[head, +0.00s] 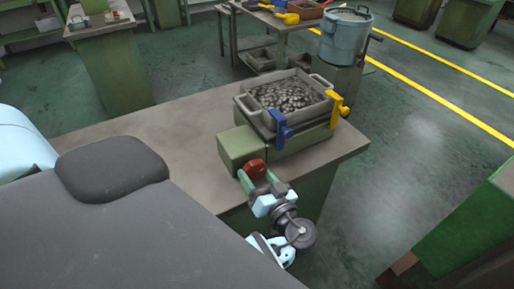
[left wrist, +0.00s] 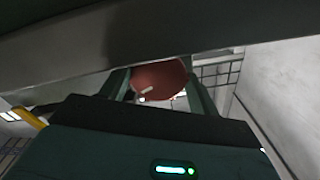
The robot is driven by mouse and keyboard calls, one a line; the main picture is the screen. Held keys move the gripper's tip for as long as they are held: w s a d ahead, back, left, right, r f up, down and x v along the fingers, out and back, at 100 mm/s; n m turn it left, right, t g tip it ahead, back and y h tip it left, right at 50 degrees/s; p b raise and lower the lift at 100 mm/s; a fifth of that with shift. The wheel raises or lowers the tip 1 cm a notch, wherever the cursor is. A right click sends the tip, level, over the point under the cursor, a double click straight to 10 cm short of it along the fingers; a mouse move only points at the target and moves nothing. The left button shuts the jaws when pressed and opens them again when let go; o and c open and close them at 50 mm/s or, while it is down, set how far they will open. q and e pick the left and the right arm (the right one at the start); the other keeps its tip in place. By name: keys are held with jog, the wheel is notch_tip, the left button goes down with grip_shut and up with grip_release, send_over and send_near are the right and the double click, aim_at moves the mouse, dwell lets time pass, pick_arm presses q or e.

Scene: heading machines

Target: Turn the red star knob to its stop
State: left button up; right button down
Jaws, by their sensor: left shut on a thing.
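The red star knob (head: 256,168) sits on the front of a green housing block (head: 240,147) at the near edge of the bench. My left gripper (head: 258,176) is at the knob, with its fingers around it and shut on it. In the left wrist view the knob (left wrist: 160,78) shows as a dull red disc between the two fingers (left wrist: 160,85), with a small pale mark on it. Its star outline cannot be made out there. My right gripper is in neither view.
Behind the block stands a tray of small metal parts (head: 290,96), with a blue clamp (head: 280,125) and a yellow clamp (head: 338,102) on it. The bench top (head: 185,135) is clear at left. A blue-grey bucket (head: 344,38) stands beyond.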

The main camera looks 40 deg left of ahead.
pick_arm(q)
jog(key=o, duration=1)
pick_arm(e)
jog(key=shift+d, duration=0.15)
